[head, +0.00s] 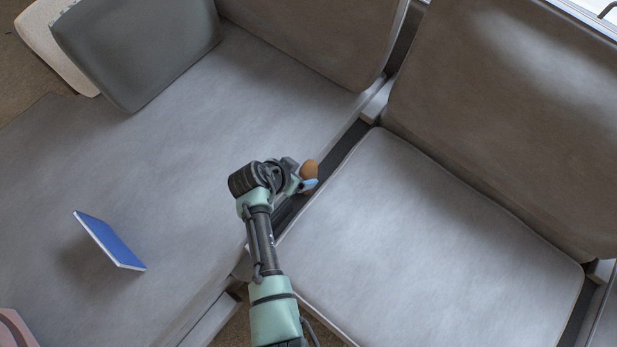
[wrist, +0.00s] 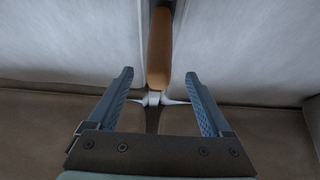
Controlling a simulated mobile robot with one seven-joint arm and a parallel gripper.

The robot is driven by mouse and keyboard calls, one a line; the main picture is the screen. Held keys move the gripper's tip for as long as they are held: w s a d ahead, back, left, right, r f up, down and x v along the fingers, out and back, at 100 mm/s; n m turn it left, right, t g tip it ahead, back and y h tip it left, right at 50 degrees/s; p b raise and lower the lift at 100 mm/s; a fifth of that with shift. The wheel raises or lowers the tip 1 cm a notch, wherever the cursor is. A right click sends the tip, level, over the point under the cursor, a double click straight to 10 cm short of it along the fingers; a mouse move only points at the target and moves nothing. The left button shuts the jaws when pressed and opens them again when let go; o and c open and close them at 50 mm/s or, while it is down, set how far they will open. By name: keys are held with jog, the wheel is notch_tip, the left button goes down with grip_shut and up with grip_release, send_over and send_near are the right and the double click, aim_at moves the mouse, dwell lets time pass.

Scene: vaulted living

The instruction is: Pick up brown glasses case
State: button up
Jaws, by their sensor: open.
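The brown glasses case (head: 309,169) is a rounded brown shape at the gap between the two grey sofa seats, just beyond my gripper in the head view. In the wrist view the case (wrist: 160,48) stands out as a long, narrow brown form over the dark gap, ahead of the fingertips and roughly midway between them. My gripper (head: 300,185) is open and empty. Its two blue fingers show in the wrist view (wrist: 159,75), spread wide on either side of the case's line. Part of the case is hidden behind the gripper in the head view.
A blue book (head: 108,241) is tilted on the left seat. A dark grey cushion (head: 137,50) and a pale cushion (head: 62,45) lie at the top left. The right seat (head: 430,240) is clear. Backrests (head: 500,110) rise behind the seats.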

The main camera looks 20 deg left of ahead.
jog(key=shift+b+x, duration=1.2)
jog(key=shift+x, duration=2)
jog(key=shift+s, duration=0.1)
grip_shut()
